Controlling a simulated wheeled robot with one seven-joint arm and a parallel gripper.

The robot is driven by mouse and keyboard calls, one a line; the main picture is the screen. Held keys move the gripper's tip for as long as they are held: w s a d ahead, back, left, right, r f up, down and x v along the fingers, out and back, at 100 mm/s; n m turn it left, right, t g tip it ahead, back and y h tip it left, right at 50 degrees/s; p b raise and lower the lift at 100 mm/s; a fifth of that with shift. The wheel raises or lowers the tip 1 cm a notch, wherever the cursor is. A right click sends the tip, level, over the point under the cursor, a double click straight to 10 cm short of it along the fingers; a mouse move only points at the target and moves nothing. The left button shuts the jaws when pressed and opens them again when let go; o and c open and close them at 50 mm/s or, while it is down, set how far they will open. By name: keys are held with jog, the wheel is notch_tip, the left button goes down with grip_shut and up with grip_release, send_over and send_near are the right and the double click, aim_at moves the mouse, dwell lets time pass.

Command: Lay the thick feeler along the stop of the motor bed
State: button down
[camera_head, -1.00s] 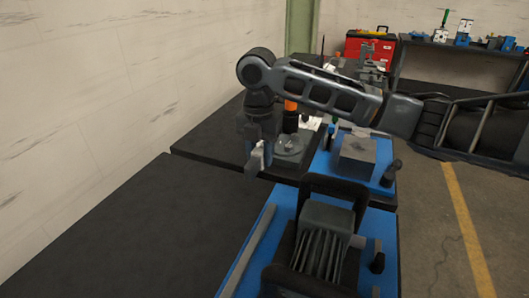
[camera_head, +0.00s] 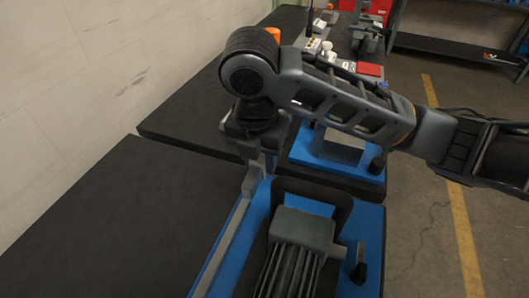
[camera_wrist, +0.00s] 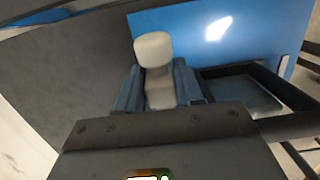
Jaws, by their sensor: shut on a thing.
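My gripper (camera_head: 262,168) points down, shut on a small pale grey piece, apparently the thick feeler (camera_head: 251,182). In the wrist view the feeler (camera_wrist: 155,55) stands out between the two blue-grey fingers (camera_wrist: 158,88). The motor bed is a blue plate (camera_head: 212,284) bearing a grey finned motor (camera_head: 303,230) within a dark frame. Its stop, a long grey bar (camera_head: 226,240), runs along the plate's left side. The feeler is at the far end of this bar; I cannot tell whether they touch. The wrist view also shows the blue plate (camera_wrist: 255,25).
A dark handle-like frame (camera_head: 325,195) rises at the motor's far end, right of my gripper. A black knob (camera_head: 358,268) stands right of the motor. Another blue plate (camera_head: 340,172) with a grey block lies beyond. The dark table (camera_head: 95,220) is clear on the left.

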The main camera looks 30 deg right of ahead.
jog(key=shift+f+b, duration=3.35)
jog(key=shift+f, duration=0.9)
jog(key=c, duration=0.6)
grip_release()
jog(key=shift+c, duration=0.2)
jog(key=shift+r, duration=0.1)
jog(key=r, duration=0.5)
jog(key=a+r+p, duration=0.1)
jog(key=r, duration=0.1)
jog(key=shift+s+r, duration=0.25)
jog(key=shift+s, duration=0.05)
